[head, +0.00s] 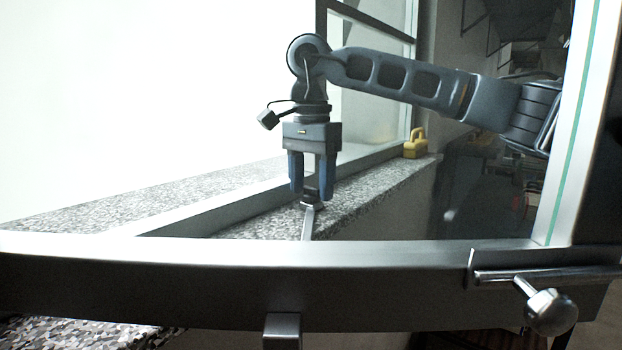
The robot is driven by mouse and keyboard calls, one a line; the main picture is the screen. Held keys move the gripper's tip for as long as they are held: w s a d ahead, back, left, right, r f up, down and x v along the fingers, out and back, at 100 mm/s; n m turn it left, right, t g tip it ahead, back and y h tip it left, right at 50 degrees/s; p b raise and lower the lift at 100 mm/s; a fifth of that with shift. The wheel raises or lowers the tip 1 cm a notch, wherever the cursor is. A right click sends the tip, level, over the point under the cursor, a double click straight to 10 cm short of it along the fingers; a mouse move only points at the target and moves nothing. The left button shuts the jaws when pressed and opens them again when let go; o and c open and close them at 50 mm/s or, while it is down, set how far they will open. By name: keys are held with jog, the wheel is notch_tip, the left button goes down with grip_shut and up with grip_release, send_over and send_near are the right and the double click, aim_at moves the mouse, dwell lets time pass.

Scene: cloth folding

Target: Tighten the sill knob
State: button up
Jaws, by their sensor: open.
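The sill knob (311,201) is a small dark and metallic piece. It sits on the speckled stone sill (365,205), at the upper end of a flat metal bar (308,226). My gripper (312,190) points straight down over it, with its two blue-grey fingers open. The knob shows low between the fingertips, partly covered by them. I cannot tell whether either finger touches it.
A yellow object with a handle (415,144) stands farther back on the sill. A window frame (255,200) runs along the sill. A metal rail (230,254) crosses the foreground. A rounded metal knob on a rod (551,311) sticks out at lower right.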

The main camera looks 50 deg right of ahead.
jog(key=c, duration=1)
jog(key=shift+c, duration=0.2)
jog(key=shift+f+m+b, duration=0.1)
jog(key=shift+m+b, duration=0.2)
jog(key=shift+b, duration=0.05)
jog(key=m+b, duration=0.2)
jog(key=shift+f+m, duration=0.1)
jog(key=shift+m, duration=0.2)
jog(key=m+b, duration=0.4)
jog(key=m, duration=0.1)
jog(key=m+b, duration=0.2)
jog(key=m, duration=0.5)
jog(key=m+b, duration=0.1)
jog(key=m, duration=0.1)
jog(key=shift+r+m+b, duration=0.2)
jog(key=shift+m+b, duration=0.1)
